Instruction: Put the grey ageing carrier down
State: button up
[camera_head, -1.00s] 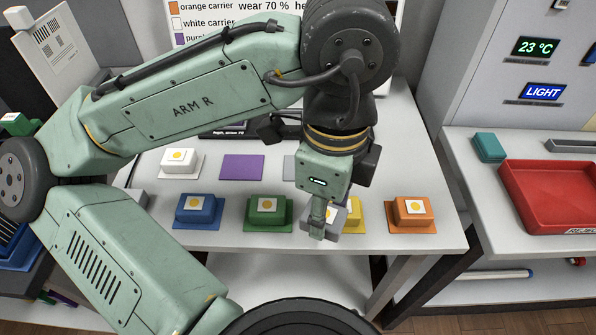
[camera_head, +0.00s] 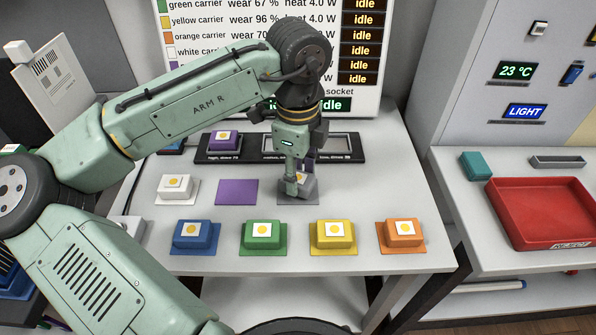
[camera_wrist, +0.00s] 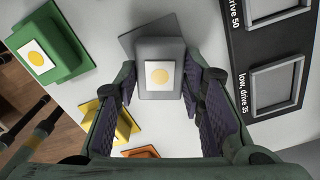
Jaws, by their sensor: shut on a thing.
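The grey carrier (camera_head: 311,185) is a small grey block with a white label and yellow dot. It also shows in the wrist view (camera_wrist: 160,50), between the two fingers. My gripper (camera_head: 300,187) is shut on it, pointing down. A flat grey mat (camera_head: 290,201) lies at the carrier in the middle row; in the wrist view its corner (camera_wrist: 131,40) sticks out beside the carrier, which is turned relative to it. I cannot tell whether the carrier touches the mat. My fingers hide part of the carrier in the head view.
A white carrier (camera_head: 175,186) and an empty purple mat (camera_head: 237,192) lie to the left. Blue (camera_head: 195,235), green (camera_head: 263,234), yellow (camera_head: 333,233) and orange (camera_head: 402,232) carriers stand in front. A black socket strip (camera_head: 262,148) behind holds a purple carrier (camera_head: 224,139).

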jog(key=shift+f, duration=0.35)
jog(key=shift+f, duration=0.1)
jog(key=o, duration=1.3)
jog(key=shift+c, duration=0.2)
notch_tip(320, 180, up, 12)
